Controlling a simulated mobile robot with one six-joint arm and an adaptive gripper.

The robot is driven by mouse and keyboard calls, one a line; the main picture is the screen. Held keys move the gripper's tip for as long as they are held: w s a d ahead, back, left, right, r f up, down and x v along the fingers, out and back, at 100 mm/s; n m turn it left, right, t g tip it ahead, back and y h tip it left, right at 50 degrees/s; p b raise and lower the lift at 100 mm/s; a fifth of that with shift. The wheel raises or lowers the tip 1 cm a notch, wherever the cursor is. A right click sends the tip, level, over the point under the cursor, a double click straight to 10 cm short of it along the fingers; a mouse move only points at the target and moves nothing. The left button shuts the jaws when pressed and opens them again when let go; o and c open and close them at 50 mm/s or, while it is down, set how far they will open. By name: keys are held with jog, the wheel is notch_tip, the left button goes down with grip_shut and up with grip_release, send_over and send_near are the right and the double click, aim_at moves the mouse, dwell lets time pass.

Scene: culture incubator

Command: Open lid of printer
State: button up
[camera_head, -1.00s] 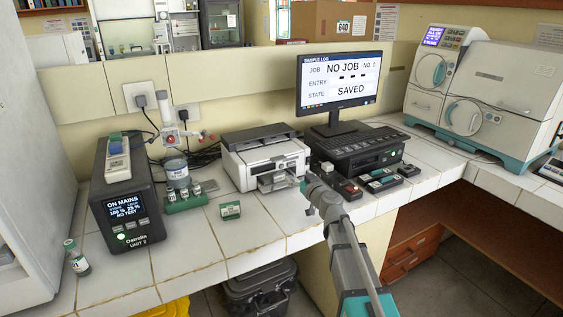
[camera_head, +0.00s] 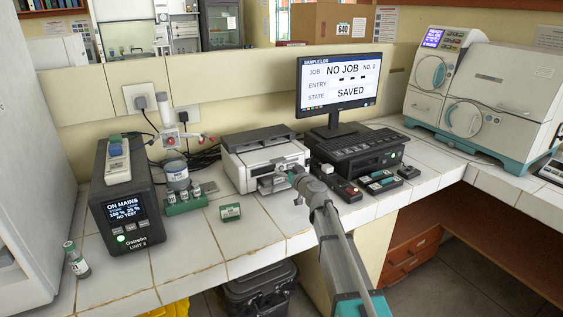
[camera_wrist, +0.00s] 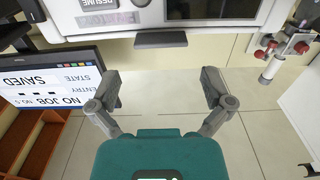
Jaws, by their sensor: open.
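The printer (camera_head: 240,172) is a white box with a dark grey top, on the tiled bench below and left of the monitor. Its lid (camera_head: 256,137) looks down. My gripper (camera_head: 287,168) is at the printer's front right and hides part of the front and output tray. In the wrist view, which is upside down, my gripper (camera_wrist: 161,88) is open and empty. A white panel (camera_wrist: 210,22) with a RESUME label and a dark window lies beyond the fingers, with a dark tab (camera_wrist: 160,39) at its edge. The fingers appear apart from the tab.
The monitor (camera_head: 338,84) stands behind right and also shows in the wrist view (camera_wrist: 50,80). A black keyboard unit (camera_head: 360,150) and small boxes sit right of the printer.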

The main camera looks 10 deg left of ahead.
aim_at(279, 160)
jog(key=shift+x, duration=3.2)
